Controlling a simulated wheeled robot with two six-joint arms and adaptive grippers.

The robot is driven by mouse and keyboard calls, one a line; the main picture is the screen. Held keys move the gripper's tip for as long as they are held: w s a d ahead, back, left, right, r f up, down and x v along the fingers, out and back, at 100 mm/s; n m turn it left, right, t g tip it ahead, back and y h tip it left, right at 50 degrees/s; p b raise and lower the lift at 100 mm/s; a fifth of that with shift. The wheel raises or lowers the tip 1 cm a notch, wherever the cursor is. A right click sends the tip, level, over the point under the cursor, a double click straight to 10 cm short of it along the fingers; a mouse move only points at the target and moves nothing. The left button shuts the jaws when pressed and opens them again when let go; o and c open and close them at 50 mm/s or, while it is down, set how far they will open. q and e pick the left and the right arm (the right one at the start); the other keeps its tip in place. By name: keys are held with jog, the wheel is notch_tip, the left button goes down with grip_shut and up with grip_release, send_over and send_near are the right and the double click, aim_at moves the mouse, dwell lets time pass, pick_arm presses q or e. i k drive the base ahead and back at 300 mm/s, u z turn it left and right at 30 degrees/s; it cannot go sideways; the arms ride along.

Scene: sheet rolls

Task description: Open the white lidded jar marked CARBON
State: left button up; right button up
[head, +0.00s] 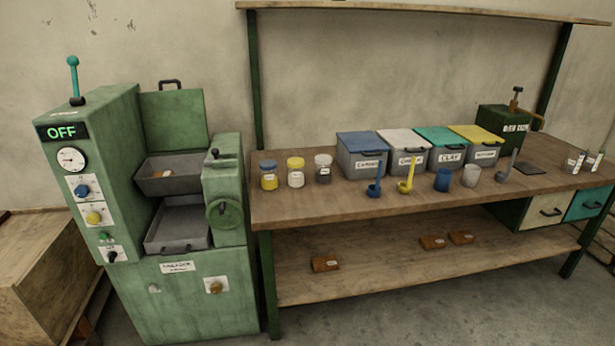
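A small jar with a white lid (323,168) stands upright on the wooden workbench, left of the row of bins. Its lid is on, its contents look dark, and its small label is too small to read. A jar with a yellow lid (295,172) and a jar with a blue lid (268,175) stand to its left, both lidded. Neither of my grippers is in view.
The bench (310,208) also holds several lidded bins, including a grey bin with a blue lid (362,164) right of the jars. Blue and yellow ladles (406,186) and cups stand in front. A green machine (90,170) reading OFF stands at left.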

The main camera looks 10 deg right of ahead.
aim_at(323, 174)
jog(key=z, duration=0.5)
jog(key=i, duration=1.85)
jog(key=u, duration=0.55)
